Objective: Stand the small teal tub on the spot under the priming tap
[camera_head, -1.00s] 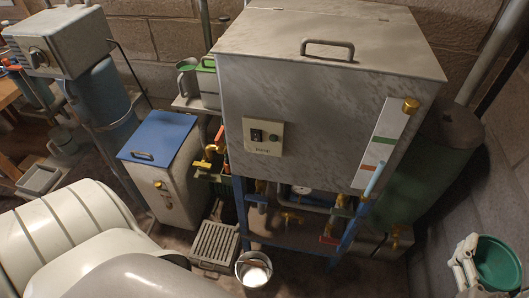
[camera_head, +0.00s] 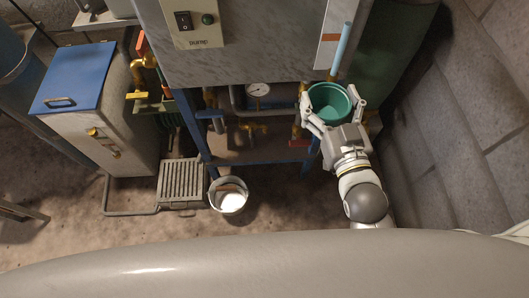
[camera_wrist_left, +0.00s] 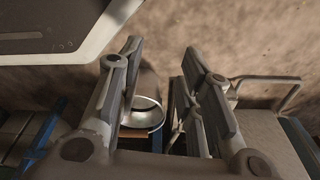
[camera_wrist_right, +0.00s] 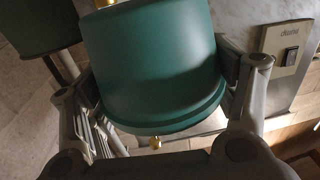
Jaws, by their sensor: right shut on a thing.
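The small teal tub (camera_head: 329,101) is held upright between the fingers of my right gripper (camera_head: 333,108), in front of the right side of the tank's blue frame. The tub also fills much of the right wrist view (camera_wrist_right: 152,65), with a finger on each side. Brass taps show under the tank, one in the middle (camera_head: 254,128) and one with a red handle (camera_head: 299,141) left of the tub. I cannot tell which is the priming tap, nor see its spot clearly. My left gripper (camera_wrist_left: 163,60) is open and empty in the left wrist view, outside the head view.
A metal bucket (camera_head: 228,197) stands on the floor before the blue frame (camera_head: 205,150), beside a slatted grate (camera_head: 181,184). A blue-lidded cabinet (camera_head: 75,78) stands at left. The block wall (camera_head: 470,130) bounds the right. Open floor lies in front.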

